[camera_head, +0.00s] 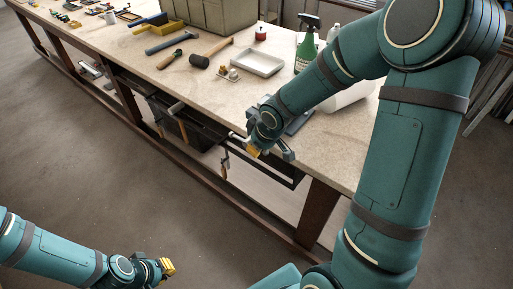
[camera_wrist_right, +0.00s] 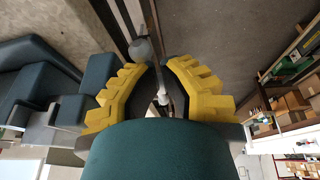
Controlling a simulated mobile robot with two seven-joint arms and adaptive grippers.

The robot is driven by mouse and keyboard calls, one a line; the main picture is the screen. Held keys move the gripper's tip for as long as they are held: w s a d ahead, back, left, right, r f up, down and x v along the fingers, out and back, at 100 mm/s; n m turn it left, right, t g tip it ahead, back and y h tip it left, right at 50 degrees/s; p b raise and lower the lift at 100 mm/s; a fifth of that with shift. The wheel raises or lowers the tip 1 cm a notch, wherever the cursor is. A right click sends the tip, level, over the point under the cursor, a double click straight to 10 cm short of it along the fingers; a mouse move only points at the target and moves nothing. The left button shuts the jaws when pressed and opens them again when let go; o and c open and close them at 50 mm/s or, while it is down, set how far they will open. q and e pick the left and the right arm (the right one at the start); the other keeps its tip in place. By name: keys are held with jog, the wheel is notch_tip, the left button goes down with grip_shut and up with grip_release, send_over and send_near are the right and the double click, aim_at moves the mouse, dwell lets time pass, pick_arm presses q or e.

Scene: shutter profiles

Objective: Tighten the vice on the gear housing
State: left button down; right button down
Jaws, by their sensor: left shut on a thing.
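The grey vice (camera_head: 287,153) is at the front edge of the bench (camera_head: 218,110), mostly hidden behind my right arm. I cannot make out the gear housing. My right gripper (camera_head: 251,151) is at the vice's front, beyond the bench edge. In the right wrist view its yellow fingers (camera_wrist_right: 156,68) stand apart on either side of a thin metal handle bar with a round grey knob (camera_wrist_right: 143,48). I see no firm grip on the bar. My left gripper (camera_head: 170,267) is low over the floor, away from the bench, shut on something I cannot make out.
A white tray (camera_head: 257,62), a mallet (camera_head: 213,53), a green spray bottle (camera_head: 306,50) and a red can (camera_head: 261,33) stand or lie on the bench behind the vice. Clamps (camera_head: 224,163) hang along the front edge. The floor in front is clear.

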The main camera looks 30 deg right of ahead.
jog(key=shift+s+d+f+b, duration=0.15)
jog(key=shift+s+f+b, duration=0.15)
jog(key=shift+s+f, duration=0.1)
jog(key=shift+w+r, duration=0.1)
dwell(0.4)
